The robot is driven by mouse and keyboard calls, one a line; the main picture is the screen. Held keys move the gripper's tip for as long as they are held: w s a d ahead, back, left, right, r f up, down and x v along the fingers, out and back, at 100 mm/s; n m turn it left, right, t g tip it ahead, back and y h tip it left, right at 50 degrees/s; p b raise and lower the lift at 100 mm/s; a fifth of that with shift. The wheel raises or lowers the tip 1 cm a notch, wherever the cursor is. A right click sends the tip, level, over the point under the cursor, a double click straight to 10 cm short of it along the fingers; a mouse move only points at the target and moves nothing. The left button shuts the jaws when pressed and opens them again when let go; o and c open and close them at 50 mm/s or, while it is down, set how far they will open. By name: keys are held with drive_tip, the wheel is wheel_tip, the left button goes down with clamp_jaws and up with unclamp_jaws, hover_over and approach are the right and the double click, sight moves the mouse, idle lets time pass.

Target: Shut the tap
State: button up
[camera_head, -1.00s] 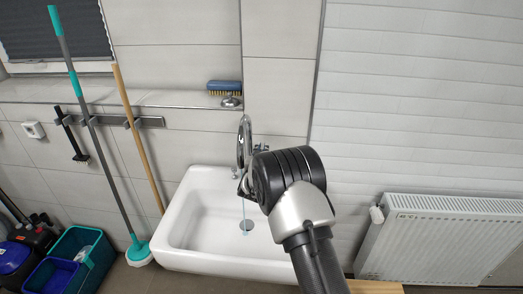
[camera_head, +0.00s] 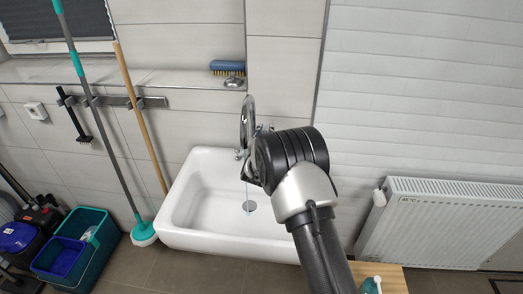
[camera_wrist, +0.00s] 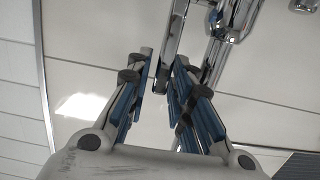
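The chrome tap (camera_head: 247,122) stands on the wall above the white sink (camera_head: 185,205). A thin bluish stream of water (camera_head: 247,196) falls from it towards the drain. In the wrist view, my gripper (camera_wrist: 164,62) has its two blue-padded fingers apart, their tips leaning towards each other. A slim chrome bar of the tap (camera_wrist: 172,45) reaches down between the fingertips; I cannot tell whether either finger touches it. A thicker chrome pipe (camera_wrist: 216,55) lies just right of the fingers. In the head view my wrist hides most of my gripper and part of the tap.
A blue brush (camera_head: 227,68) lies on the ledge above the tap. A mop (camera_head: 100,125) and a wooden handle (camera_head: 140,115) lean left of the sink. A radiator (camera_head: 450,225) is at right, a wooden surface (camera_head: 392,278) at the bottom, and teal bins (camera_head: 100,245) at left.

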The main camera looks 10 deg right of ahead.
drive_tip(key=s+a+t+p, duration=0.1)
drive_tip(key=s+a, duration=0.2)
drive_tip(key=s, duration=0.6)
drive_tip(key=s+a+p, duration=0.1)
drive_tip(key=s+a, duration=0.1)
drive_tip(key=s, duration=0.7)
drive_tip(key=s+r+n+g+y+b, duration=0.1)
drive_tip(key=s+r+g+y, duration=0.4)
drive_tip(key=s+r, duration=0.5)
drive_tip(key=shift+a+r, duration=0.45)
drive_tip(key=shift+r, duration=0.4)
